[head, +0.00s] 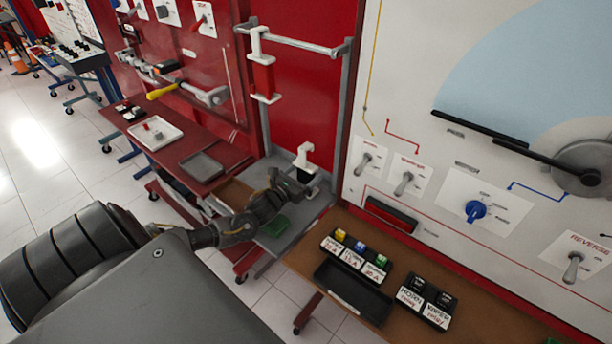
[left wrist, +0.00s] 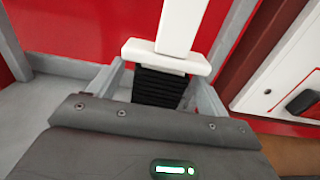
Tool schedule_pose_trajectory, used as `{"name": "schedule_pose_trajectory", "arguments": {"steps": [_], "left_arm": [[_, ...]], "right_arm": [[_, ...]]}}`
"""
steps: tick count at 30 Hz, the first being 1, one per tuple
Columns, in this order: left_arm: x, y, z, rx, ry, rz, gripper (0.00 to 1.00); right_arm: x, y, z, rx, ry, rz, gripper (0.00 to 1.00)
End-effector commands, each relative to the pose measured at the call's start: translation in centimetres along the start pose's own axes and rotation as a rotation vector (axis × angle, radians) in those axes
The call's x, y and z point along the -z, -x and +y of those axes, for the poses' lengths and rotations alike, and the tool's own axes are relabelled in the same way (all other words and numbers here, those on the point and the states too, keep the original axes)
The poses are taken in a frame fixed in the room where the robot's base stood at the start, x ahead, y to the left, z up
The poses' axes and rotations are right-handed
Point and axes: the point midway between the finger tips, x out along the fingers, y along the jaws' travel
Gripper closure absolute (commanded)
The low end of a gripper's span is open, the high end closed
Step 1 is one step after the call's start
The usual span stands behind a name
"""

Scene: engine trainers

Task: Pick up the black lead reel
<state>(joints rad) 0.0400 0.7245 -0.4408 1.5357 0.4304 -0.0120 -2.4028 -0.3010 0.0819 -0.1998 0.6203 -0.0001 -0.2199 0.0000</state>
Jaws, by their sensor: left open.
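The black lead reel (head: 306,172) stands upright on a grey shelf at the base of the red panel, its white upper flange and handle showing on top. In the left wrist view its black winding (left wrist: 158,88) sits between the two grey fingers, under the white flange (left wrist: 166,57). My left gripper (head: 300,182) is open around the reel, one finger on each side. I cannot tell whether the fingers touch it. The reel's lower end is hidden by the gripper body. My right gripper is not in view.
A red reel (head: 263,80) with white flanges hangs above, by a grey rail (head: 300,42). A brown table (head: 300,262) with relay blocks and a black tray is at right. A dark red table (head: 190,140) with trays is at left.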

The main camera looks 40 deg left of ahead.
Motion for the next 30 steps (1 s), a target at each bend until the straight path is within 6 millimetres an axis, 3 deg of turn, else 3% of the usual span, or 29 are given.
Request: {"name": "schedule_pose_trajectory", "arguments": {"steps": [6,14,25,30], "left_arm": [[0.0,-2.4,0.1,-0.001,0.000,-0.001,0.22],[0.1,-2.5,0.0,0.000,0.000,0.001,0.23],[0.1,-2.5,0.0,0.000,0.000,0.000,0.72],[0.0,-2.5,0.0,0.000,0.000,-0.001,0.74]], "right_arm": [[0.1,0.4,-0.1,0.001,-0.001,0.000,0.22],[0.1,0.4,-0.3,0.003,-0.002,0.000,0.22],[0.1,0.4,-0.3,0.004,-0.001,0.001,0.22],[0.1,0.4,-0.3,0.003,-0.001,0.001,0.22]]}}
